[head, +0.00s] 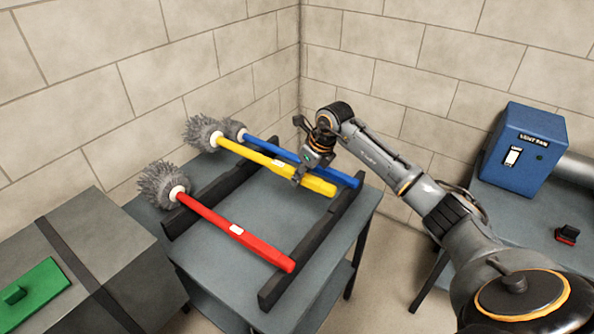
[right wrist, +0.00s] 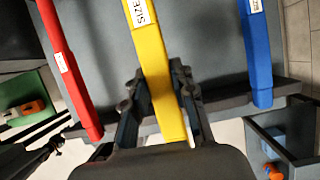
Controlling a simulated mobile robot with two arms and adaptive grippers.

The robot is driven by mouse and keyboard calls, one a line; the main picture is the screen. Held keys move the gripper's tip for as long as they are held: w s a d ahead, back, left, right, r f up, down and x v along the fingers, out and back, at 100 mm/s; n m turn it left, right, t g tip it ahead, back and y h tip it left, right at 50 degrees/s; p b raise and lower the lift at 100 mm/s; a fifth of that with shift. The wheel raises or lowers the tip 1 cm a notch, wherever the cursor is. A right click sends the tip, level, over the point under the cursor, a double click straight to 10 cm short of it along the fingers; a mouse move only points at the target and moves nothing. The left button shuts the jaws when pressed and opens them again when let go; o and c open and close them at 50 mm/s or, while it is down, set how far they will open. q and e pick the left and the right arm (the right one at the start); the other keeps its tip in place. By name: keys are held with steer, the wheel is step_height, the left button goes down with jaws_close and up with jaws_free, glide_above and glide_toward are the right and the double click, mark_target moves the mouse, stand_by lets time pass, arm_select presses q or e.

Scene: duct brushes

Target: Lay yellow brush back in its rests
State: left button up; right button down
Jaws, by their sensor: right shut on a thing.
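The yellow brush (head: 262,160) has a grey bristle head at its left end and lies across above two dark rests, between the red and blue brushes. My right gripper (head: 300,174) is shut on its yellow handle, toward the handle's right end. In the right wrist view the yellow handle (right wrist: 150,55) runs between the two fingers (right wrist: 160,105), with a "SIZE" label near the top. The handle passes over the near rest (right wrist: 217,111); I cannot tell whether it touches it. My left gripper is not in view.
The red brush (head: 225,226) and the blue brush (head: 290,157) lie across the rests (head: 320,235) on a grey table (head: 225,255). A blue switch box (head: 524,150) stands right. Block walls are behind.

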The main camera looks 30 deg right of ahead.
steer(key=shift+s+f+b, duration=0.2)
steer(key=shift+f+b, duration=0.45)
steer(key=shift+f, duration=0.3)
step_height(320, 180, down, 7)
steer(key=b, duration=0.5)
steer(key=shift+w+f, duration=0.1)
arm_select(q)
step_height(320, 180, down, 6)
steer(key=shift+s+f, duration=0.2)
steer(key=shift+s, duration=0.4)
